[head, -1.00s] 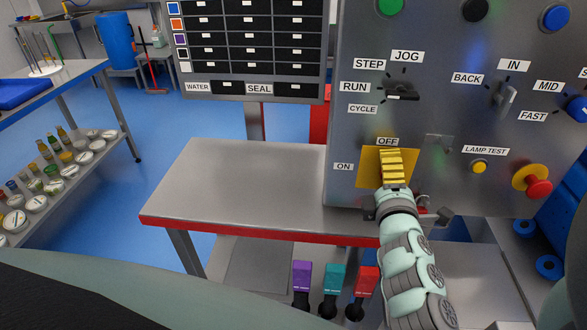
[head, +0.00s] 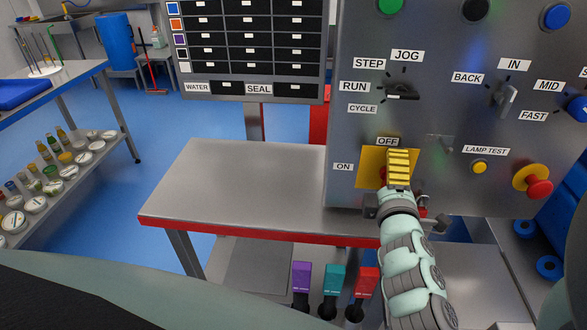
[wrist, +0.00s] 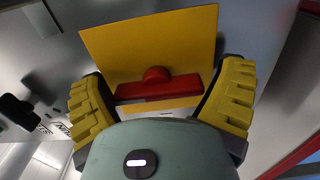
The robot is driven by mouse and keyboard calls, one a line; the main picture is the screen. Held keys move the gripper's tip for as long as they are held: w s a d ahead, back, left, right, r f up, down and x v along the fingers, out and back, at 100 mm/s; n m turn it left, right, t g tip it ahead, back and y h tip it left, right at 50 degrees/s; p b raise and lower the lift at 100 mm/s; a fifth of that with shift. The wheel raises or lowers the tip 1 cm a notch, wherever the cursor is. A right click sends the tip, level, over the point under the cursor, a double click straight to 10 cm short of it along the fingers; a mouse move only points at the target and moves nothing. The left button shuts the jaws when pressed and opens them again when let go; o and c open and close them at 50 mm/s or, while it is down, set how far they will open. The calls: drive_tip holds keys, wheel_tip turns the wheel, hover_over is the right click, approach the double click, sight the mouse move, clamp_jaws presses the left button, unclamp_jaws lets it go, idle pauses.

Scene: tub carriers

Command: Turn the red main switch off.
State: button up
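The red main switch (wrist: 158,87) is a red bar handle with a round hub on a yellow plate (wrist: 150,40). In the head view the yellow plate (head: 369,160) is on the grey panel, with an OFF label above it and an ON label to its left. My gripper (head: 398,156) is in front of the plate and hides most of the handle; a bit of red shows left of the fingers. In the wrist view my gripper (wrist: 163,78) has its yellow fingers wide apart, one at each end of the bar. I cannot tell whether they touch it.
The lamp test button (head: 479,167) and a red mushroom button (head: 538,187) are to the right on the panel. A mode knob (head: 402,92) is above. A bare steel table (head: 240,185) stands left, with purple, teal and red handles below it.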

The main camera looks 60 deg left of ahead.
drive_tip(key=shift+o, duration=0.6)
drive_tip(key=shift+r, duration=0.1)
drive_tip(key=shift+s+d, duration=0.1)
drive_tip(key=v, duration=1.1)
drive_tip(key=shift+s+d, duration=0.2)
drive_tip(key=shift+d, duration=0.1)
